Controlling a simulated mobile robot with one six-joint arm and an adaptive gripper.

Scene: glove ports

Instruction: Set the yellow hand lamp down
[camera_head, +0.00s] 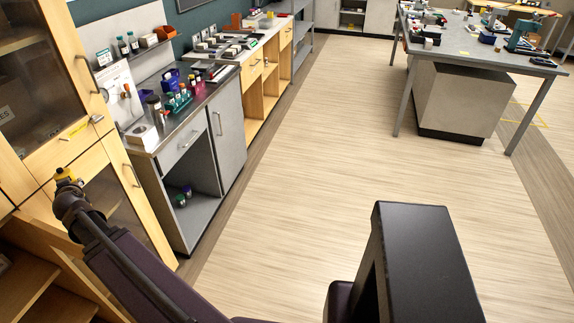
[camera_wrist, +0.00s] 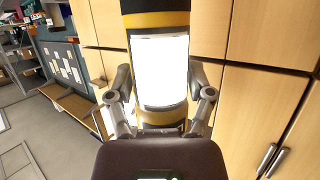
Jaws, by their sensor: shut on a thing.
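The yellow hand lamp (camera_wrist: 160,70) fills the middle of the wrist view. It has a bright white lit panel with yellow and black bands above and below. My gripper (camera_wrist: 161,112) is shut on it, with one grey finger on each side. In the head view my arm reaches to the left, and a small yellow part of the lamp (camera_head: 65,174) shows at its end, in front of the wooden cabinet. Most of the lamp is hidden there. I cannot tell whether its underside touches anything.
A steel-topped counter (camera_head: 205,92) with bottles and small racks stands right of the wooden cabinet (camera_head: 75,150). An open wooden shelf unit (camera_head: 40,285) is at the lower left. A grey worktable (camera_head: 480,48) stands at the upper right. The floor (camera_head: 320,140) between is clear.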

